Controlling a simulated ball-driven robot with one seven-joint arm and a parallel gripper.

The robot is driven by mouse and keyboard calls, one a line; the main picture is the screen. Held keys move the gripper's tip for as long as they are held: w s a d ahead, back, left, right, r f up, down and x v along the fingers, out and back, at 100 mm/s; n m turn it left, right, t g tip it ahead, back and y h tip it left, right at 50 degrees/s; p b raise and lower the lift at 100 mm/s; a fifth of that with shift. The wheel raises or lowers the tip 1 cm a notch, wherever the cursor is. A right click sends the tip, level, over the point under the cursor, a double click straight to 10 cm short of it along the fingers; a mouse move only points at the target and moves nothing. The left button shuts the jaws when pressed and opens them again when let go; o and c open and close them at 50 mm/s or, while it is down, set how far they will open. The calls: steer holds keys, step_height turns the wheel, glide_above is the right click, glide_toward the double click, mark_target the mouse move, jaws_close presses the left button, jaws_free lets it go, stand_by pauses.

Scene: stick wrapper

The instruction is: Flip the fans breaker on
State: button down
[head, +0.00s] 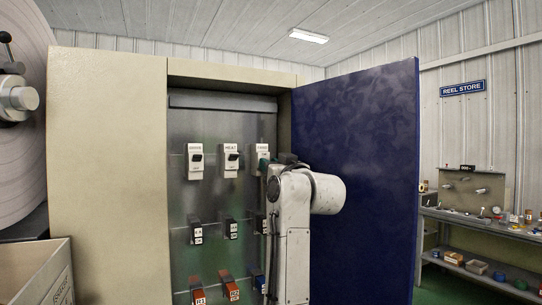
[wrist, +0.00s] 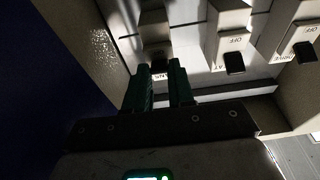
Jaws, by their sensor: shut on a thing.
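The fans breaker (head: 262,149) is the right one of the white breakers in the top row of the open cabinet. My arm partly covers it in the head view. In the wrist view its pale body (wrist: 153,16) stands just beyond my fingertips, with part of its label showing between them. My gripper (wrist: 160,72) has two teal fingers at the breaker's dark lever (wrist: 155,50), shut on it with a narrow gap between them. The lever's exact position is hard to tell in shadow. In the head view only a bit of teal (head: 264,164) shows.
The drive breaker (head: 196,160) and heat breaker (head: 231,160) stand to the left. Rows of black and orange-brown switches (head: 229,285) sit below. The open blue cabinet door (head: 365,180) is close on my arm's right. A workbench (head: 475,225) stands at far right.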

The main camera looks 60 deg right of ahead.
steer(key=shift+w+d+r+g+y+p, duration=0.1)
steer(key=shift+r+g+y+p, duration=0.7)
steer(key=shift+g, duration=0.45)
steer(key=shift+w+r+g+y+p, duration=0.1)
steer(key=shift+r+g+y+p, duration=0.45)
steer(key=shift+g+p, duration=0.65)
steer(key=shift+w+d+r+g+y+p, duration=0.1)
steer(key=shift+r+g+y+p, duration=0.55)
steer(key=shift+g, duration=0.7)
steer(key=c, duration=1)
jaws_free()
steer(key=shift+f, duration=0.1)
steer(key=shift+o, duration=0.2)
